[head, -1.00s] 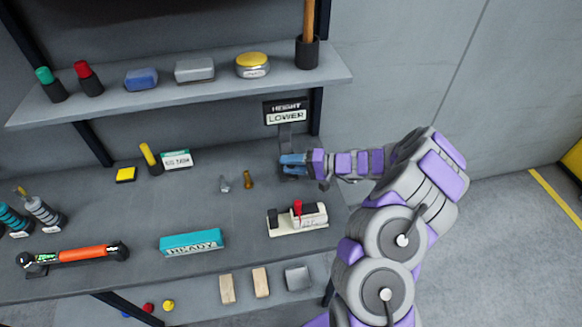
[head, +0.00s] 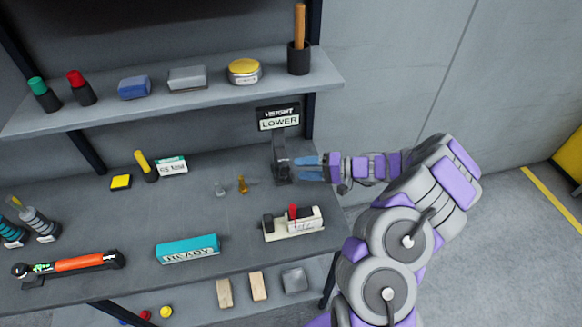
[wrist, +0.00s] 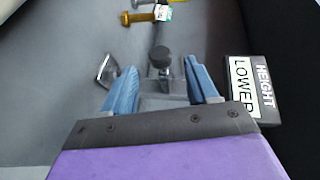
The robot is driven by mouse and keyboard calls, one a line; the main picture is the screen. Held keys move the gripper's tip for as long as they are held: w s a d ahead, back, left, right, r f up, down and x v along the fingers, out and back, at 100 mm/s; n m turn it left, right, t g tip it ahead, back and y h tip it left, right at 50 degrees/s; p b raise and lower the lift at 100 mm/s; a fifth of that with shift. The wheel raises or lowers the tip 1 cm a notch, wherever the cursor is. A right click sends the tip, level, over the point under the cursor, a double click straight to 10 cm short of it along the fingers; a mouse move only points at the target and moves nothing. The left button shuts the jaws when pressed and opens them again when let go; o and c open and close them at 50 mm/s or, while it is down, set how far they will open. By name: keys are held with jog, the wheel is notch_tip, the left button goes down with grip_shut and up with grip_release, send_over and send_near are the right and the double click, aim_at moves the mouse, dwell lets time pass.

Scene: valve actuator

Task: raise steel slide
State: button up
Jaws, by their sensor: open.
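The steel slide stands on a dark upright post (head: 280,160) on the bench, below a sign reading HEIGHT LOWER (head: 278,118). In the wrist view a dark round knob (wrist: 160,58) on a grey block (wrist: 163,87) shows ahead of the fingers, and the sign (wrist: 250,88) is to the right. My gripper (head: 302,168) is open, with its blue fingers just right of the post in the head view. In the wrist view my gripper (wrist: 165,85) has its fingers on either side of the grey block; I cannot tell whether they touch it.
A silver piece (head: 221,189) and a brass piece (head: 242,185) lie left of the post. A white device with a red lever (head: 293,222) stands in front. A teal READY block (head: 188,248) is front left. The shelf (head: 215,98) runs above the bench.

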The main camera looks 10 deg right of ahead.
jog(key=p+v, duration=0.1)
jog(key=v, duration=1)
jog(key=shift+f, duration=0.15)
jog(key=s+a+r+n+g+h, duration=0.1)
jog(key=s+a+r+n+g, duration=0.2)
jog(key=a+r, duration=0.5)
jog(key=s+a+r+n+g, duration=0.2)
jog(key=s+a+r+g, duration=0.25)
jog(key=a, duration=0.55)
jog(key=s+a+r+n+g+h, duration=0.15)
jog(key=s+a+r+h, duration=0.3)
jog(key=s, duration=0.45)
jog(key=s+d+m+h, duration=0.1)
jog(key=s+d+h, duration=0.1)
jog(key=s, duration=0.4)
jog(key=s+d+f+m+h, duration=0.1)
jog(key=s+d+h, duration=0.2)
jog(key=s, duration=0.4)
jog(key=s+d+f+m+t+h, duration=0.1)
jog(key=s+d+h, duration=0.1)
jog(key=s+h, duration=0.2)
jog(key=shift+s+d, duration=0.2)
jog(key=shift+s, duration=1)
